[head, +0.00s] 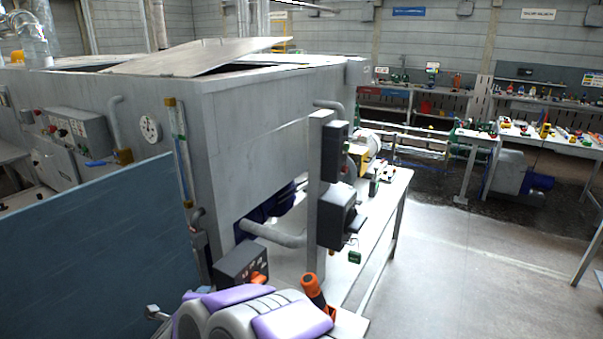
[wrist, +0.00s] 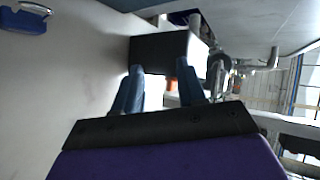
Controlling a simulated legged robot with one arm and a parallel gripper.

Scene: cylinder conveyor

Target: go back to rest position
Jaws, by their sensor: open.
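My gripper (wrist: 160,68) shows in the wrist view with its two blue fingers apart and nothing between them that I can see held. A dark box (wrist: 160,50) lies beyond the fingertips, with a small orange part just below it. In the head view my purple and grey arm shows at the bottom, in front of the machine. The fingers cannot be made out there.
A large grey machine (head: 265,140) fills the left and middle. A black control box (head: 242,265) and an orange-and-black handle (head: 314,291) are close to my arm. A narrow bench (head: 378,215) runs along its right side. Open floor (head: 460,275) lies to the right.

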